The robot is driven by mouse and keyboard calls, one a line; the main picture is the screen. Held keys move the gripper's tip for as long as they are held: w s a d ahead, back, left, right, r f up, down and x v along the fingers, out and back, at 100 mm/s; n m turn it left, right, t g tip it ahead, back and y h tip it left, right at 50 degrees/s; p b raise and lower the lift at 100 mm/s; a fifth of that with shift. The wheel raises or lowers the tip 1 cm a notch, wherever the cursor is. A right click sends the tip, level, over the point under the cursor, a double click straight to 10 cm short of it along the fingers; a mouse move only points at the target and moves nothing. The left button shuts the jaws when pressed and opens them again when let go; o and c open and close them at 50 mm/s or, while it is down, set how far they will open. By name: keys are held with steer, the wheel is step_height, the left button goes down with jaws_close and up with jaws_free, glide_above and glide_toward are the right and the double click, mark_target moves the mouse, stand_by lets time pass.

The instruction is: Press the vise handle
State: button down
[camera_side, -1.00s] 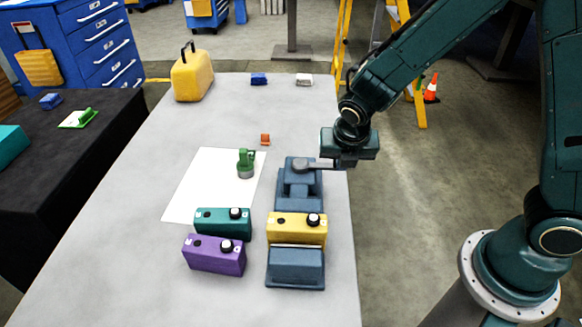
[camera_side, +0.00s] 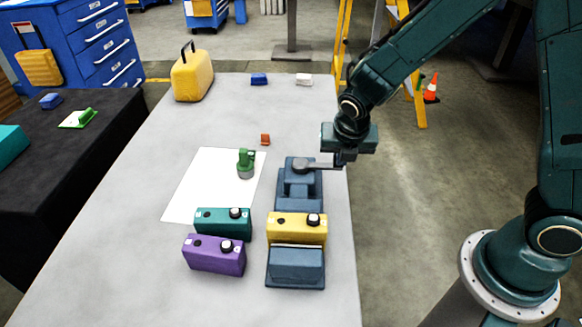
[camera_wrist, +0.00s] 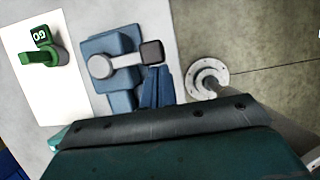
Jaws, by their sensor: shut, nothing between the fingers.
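The blue-grey vise (camera_side: 298,190) stands near the table's right edge, with a yellow block (camera_side: 290,231) in it. Its grey handle (camera_side: 318,166) runs right from a round pivot on top. In the wrist view the handle (camera_wrist: 127,60) ends in a dark square knob (camera_wrist: 152,52), and the vise (camera_wrist: 106,44) lies beneath. My gripper (camera_side: 343,160) is shut and empty, at the handle's outer end. In the wrist view my gripper (camera_wrist: 153,70) has its fingertips right beside the knob. I cannot tell whether they touch it.
A teal block (camera_side: 222,224) and a purple block (camera_side: 213,256) lie left of the vise. A green part (camera_side: 246,164) stands on a white sheet (camera_side: 200,185), with a small orange piece (camera_side: 265,139) behind.

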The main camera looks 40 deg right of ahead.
steer(key=shift+w+d, duration=0.2)
steer(key=shift+d, duration=0.1)
steer(key=shift+w+d, duration=0.8)
steer(key=shift+d, duration=0.35)
steer(key=w+d+n+y, duration=0.1)
steer(key=w+d+n, duration=0.1)
steer(key=w, duration=0.8)
steer(key=shift+d+n+t, duration=0.15)
steer(key=shift+n+t, duration=0.15)
steer(key=shift+n, duration=0.2)
steer(key=shift+s, duration=0.1)
